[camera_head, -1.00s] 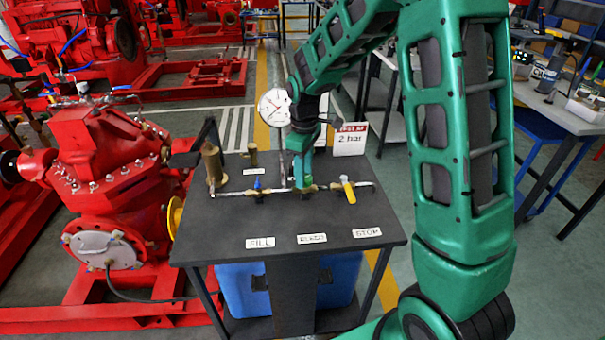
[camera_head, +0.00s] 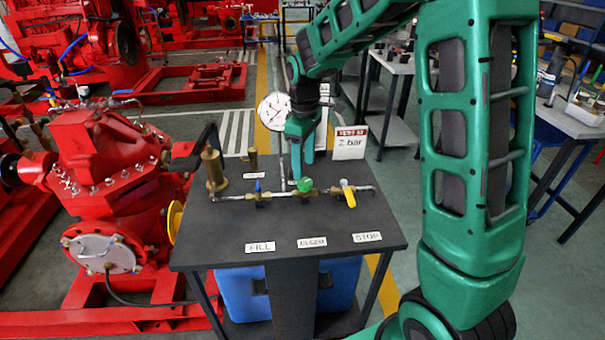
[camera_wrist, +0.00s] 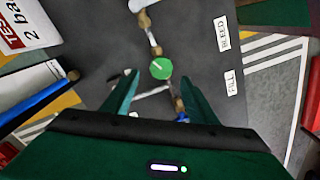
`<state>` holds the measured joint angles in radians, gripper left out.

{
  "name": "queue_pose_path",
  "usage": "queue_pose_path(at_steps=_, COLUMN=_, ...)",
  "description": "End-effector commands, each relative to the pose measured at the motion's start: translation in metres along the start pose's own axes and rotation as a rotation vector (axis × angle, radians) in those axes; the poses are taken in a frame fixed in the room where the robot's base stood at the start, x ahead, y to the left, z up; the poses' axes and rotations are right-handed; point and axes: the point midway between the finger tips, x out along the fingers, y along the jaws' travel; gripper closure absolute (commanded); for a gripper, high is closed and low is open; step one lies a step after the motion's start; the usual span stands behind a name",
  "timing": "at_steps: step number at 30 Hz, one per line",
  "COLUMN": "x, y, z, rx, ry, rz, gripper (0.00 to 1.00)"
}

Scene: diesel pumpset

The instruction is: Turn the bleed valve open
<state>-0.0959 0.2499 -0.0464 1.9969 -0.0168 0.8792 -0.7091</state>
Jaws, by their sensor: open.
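The bleed valve has a round green knob (camera_head: 304,185) in the middle of the brass pipe line, behind the BLEED label (camera_head: 312,242). In the wrist view the knob (camera_wrist: 161,68) faces the camera and shows a pale diagonal line on its top. My gripper (camera_head: 301,165) is open and empty, pointing down just above and behind the knob. In the wrist view its two fingers (camera_wrist: 159,78) are spread apart, with the knob seen between their tips. They look clear of it.
A blue-handled valve (camera_head: 258,188) sits left of the knob and a yellow-handled valve (camera_head: 348,194) right. A brass hand pump (camera_head: 214,168), a pressure gauge (camera_head: 273,110) and a "2 bar" sign (camera_head: 350,142) stand around.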

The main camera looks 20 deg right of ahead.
Motion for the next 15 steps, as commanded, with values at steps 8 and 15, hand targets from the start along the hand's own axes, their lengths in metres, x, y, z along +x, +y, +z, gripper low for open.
queue_pose_path(at_steps=8, x=-0.044, y=0.001, z=-0.001, rx=0.000, ry=0.002, rz=0.002, gripper=0.47)
queue_pose_path(at_steps=15, x=-0.055, y=0.001, z=-0.001, rx=0.000, ry=0.001, rz=0.001, gripper=0.47)
